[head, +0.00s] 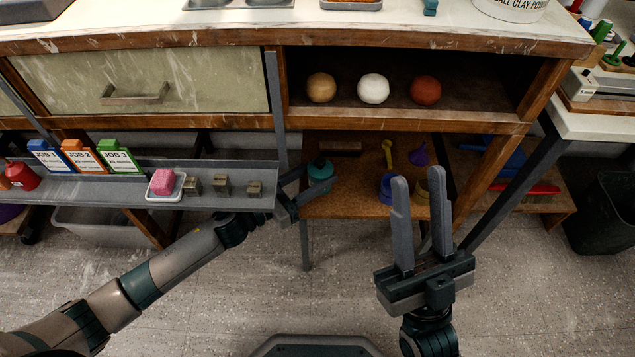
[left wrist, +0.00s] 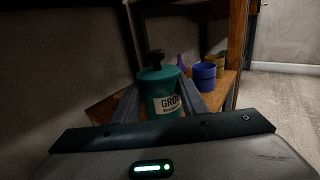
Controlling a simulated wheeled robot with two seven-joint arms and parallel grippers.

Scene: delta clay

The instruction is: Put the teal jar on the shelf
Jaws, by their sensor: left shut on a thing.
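The teal jar (head: 320,172) has a dark knobbed lid and shows at the left end of the low wooden shelf (head: 345,207). In the left wrist view the jar (left wrist: 160,92) stands upright between the fingers, its pale label partly visible. My left gripper (head: 308,188) is shut on the jar. The jar's base is hidden by my gripper in the left wrist view, so I cannot tell whether it touches the shelf. My right gripper (head: 420,205) is open and empty, in front of the shelf on the right.
A purple funnel (head: 419,154), a blue cup (head: 388,186) and a brown block (head: 338,148) are on the low shelf. Three clay balls sit in the cubby above.

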